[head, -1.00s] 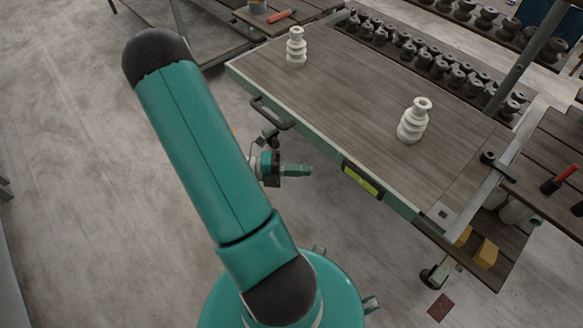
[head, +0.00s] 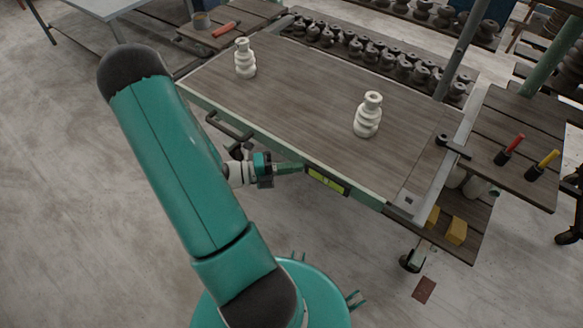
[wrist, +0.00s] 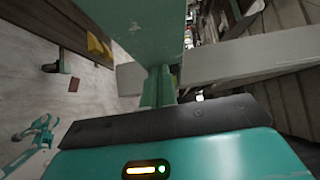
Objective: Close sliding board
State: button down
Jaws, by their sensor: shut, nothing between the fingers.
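The sliding board (head: 300,105) is a brown wooden top with a pale green front edge, and it stands out in front of the rows of dark pieces. A dark bar handle (head: 228,127) is on the left of its front edge, and a yellow-green label (head: 327,180) is right of the middle. Two white ribbed pieces stand upright on it, one at the left (head: 245,60) and one at the right (head: 367,115). My gripper (head: 303,168) is shut and empty at the front edge, just left of the label. The wrist view shows its fingers (wrist: 158,88) close to a green surface (wrist: 140,30); contact is unclear.
Rows of dark pieces (head: 375,60) stand behind the board. A side shelf (head: 510,140) at the right holds red and yellow handled tools. Yellow blocks (head: 456,231) lie on a lower shelf at the right. The concrete floor (head: 80,200) at the left is clear.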

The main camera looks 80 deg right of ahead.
aim_at(299, 129)
jog(key=s+d, duration=0.3)
jog(key=d, duration=0.4)
jog(key=s+d, duration=0.4)
jog(key=d, duration=0.3)
jog(key=s+d, duration=0.4)
jog(key=d, duration=0.3)
jog(key=shift+d, duration=0.3)
jog(key=shift+d+r, duration=0.1)
jog(key=shift+d, duration=0.05)
jog(key=shift+s+d+r, duration=0.1)
jog(key=shift+s+d, duration=0.05)
jog(key=shift+w+a+f, duration=0.2)
jog(key=shift+w+a, duration=0.05)
jog(key=shift+a, duration=0.3)
jog(key=w+a, duration=0.1)
jog(key=a, duration=0.2)
jog(key=shift+w+a+r, duration=0.1)
jog(key=shift+w, duration=0.3)
jog(key=v, duration=1)
